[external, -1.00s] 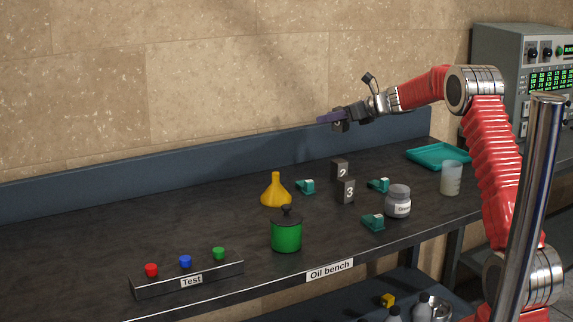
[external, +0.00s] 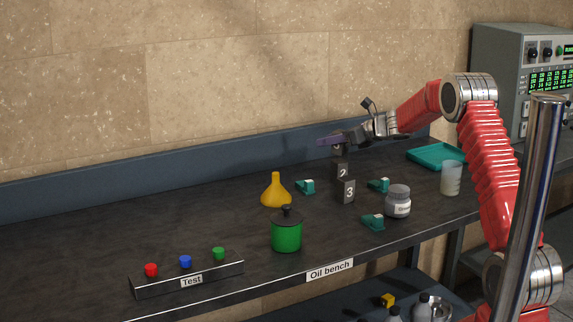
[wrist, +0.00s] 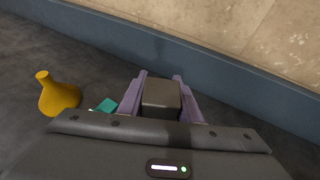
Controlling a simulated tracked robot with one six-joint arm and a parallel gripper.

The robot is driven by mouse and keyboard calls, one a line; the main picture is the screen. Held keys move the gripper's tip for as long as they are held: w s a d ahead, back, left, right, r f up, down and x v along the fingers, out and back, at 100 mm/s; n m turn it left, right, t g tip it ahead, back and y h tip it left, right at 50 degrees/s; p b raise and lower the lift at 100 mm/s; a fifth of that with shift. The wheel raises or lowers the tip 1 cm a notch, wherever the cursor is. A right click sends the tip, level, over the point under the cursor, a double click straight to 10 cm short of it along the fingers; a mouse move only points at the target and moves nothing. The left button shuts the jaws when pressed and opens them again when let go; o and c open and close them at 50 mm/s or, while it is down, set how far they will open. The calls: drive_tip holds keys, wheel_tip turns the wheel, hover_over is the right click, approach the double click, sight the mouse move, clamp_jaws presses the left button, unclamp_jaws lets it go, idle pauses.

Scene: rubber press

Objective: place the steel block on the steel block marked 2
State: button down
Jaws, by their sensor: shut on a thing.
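My gripper (external: 328,141) is shut on a dark steel block, which shows between the two purple fingers in the wrist view as the held steel block (wrist: 161,97). In the external view the held block is partly hidden by the fingers. It is just above the steel block marked 2 (external: 341,173); whether the two touch I cannot tell. The steel block marked 3 (external: 347,191) stands in front of block 2, toward the bench's front edge. Block 2 is hidden in the wrist view.
A yellow funnel (external: 276,191), several teal clamp-like items (external: 378,185), a grey jar (external: 398,203) and a green pot (external: 287,232) stand around the blocks. A teal tray (external: 436,156) and a beaker (external: 451,178) are to the right. The bench's left part is mostly clear.

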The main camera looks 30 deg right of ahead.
drive_tip(key=shift+f, duration=1)
drive_tip(key=shift+f, duration=0.1)
drive_tip(key=c, duration=1.3)
unclamp_jaws()
drive_tip(key=shift+f, duration=0.15)
drive_tip(key=v, duration=1.2)
